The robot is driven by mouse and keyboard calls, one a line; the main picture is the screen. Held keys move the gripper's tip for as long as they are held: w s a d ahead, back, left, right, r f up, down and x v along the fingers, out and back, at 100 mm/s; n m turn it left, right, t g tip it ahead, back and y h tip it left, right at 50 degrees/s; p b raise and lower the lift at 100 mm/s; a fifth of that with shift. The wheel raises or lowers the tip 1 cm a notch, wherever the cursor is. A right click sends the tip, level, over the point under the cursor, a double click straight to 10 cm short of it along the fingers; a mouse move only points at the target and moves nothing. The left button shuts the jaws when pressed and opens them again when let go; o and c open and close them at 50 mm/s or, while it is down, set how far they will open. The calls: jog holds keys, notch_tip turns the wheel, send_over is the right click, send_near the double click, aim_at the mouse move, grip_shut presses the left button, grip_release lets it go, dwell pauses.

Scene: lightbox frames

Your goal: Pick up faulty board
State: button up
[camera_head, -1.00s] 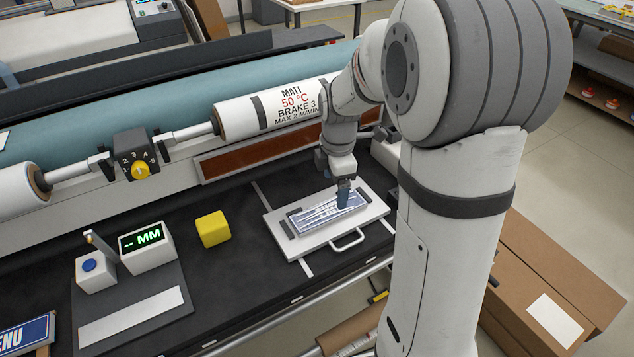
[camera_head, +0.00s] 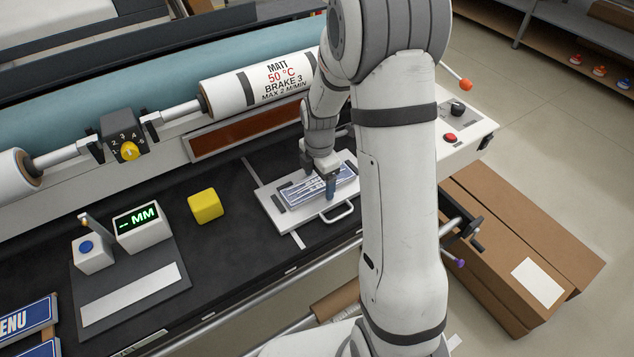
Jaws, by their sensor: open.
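A flat board (camera_head: 304,190) with a blue and white streaked face lies in a white tray (camera_head: 274,213) that has dark clips and a metal handle. My gripper (camera_head: 330,186) is over the right part of the board, with its fingers pointing down. It is open. A blue-grey finger is at or just above the board's front edge; I cannot tell whether it touches. The arm hides the tray's right end and part of the gripper.
A yellow block (camera_head: 206,205) and a display reading "-- MM" (camera_head: 142,226) stand to the left on the black bench. Blue MENU signs (camera_head: 28,320) lie at the lower left. A white roller (camera_head: 258,88) runs behind the tray. Cardboard boxes (camera_head: 500,275) stand at the right.

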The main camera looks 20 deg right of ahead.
jog(key=shift+c, duration=0.3)
jog(key=c, duration=1)
jog(key=shift+c, duration=0.3)
jog(key=shift+r, duration=0.15)
